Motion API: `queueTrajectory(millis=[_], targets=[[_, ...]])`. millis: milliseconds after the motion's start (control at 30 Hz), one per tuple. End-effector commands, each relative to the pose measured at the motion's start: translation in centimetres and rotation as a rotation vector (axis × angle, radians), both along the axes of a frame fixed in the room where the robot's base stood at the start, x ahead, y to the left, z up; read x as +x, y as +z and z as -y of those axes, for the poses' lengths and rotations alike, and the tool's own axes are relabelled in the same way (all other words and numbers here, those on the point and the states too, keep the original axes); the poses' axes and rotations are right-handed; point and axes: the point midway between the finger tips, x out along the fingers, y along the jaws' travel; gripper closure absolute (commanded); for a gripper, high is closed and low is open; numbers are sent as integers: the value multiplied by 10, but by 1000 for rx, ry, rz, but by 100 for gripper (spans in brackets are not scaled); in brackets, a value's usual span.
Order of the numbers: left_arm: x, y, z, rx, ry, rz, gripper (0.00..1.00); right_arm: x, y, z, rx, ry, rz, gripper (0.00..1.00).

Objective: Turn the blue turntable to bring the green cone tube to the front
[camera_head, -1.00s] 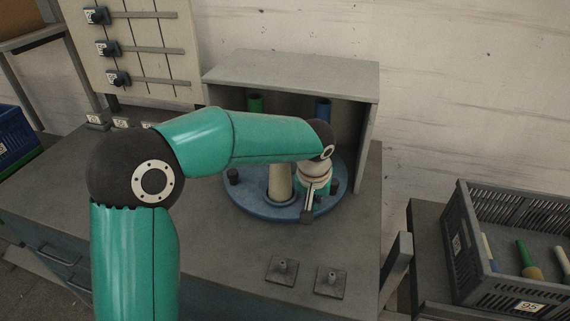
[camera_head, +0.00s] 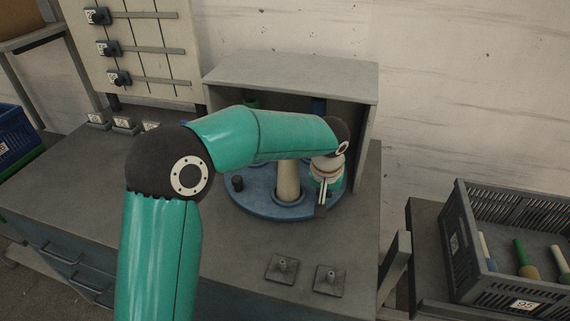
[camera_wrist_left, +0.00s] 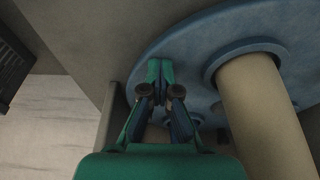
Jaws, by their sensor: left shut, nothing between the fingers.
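The blue turntable (camera_head: 262,205) sits on the bench, its back half under a grey hood. A beige cone tube (camera_head: 289,182) stands upright at its front; it also shows large in the left wrist view (camera_wrist_left: 262,110). The green cone tube (camera_head: 252,102) is at the back left under the hood, mostly hidden behind my left arm. A blue tube (camera_head: 319,106) is at the back right, partly hidden. My left gripper (camera_head: 321,210) is shut and empty, pointing down at the turntable's front right, right of the beige tube. In the wrist view its fingertips (camera_wrist_left: 160,72) are over the turntable; contact is unclear.
The grey hood (camera_head: 290,75) covers the turntable's back. A short dark peg (camera_head: 238,183) stands on its left side. Two small peg plates (camera_head: 282,269) lie on the bench front. A grey crate (camera_head: 465,250) with several tubes is at right. The bench's left front is clear.

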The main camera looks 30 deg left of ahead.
Motion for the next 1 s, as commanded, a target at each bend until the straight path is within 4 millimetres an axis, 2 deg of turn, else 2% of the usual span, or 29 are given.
queueTrajectory(millis=[33, 67, 700, 1000], targets=[[-6, -10, 2, 4, -5, -31, 100, 0, 0, 0, 0, 0, 0, 60], [-6, -8, 3, 3, -5, -30, 100, 0, 1, 0, 0, 0, 0, 60], [-16, 50, 36, 1, -5, -17, 100, 0, 30, 0, 0, 0, 0, 60], [-16, 53, 38, 2, -5, -15, 100, 0, 30, 0, 0, 0, 0, 60]])
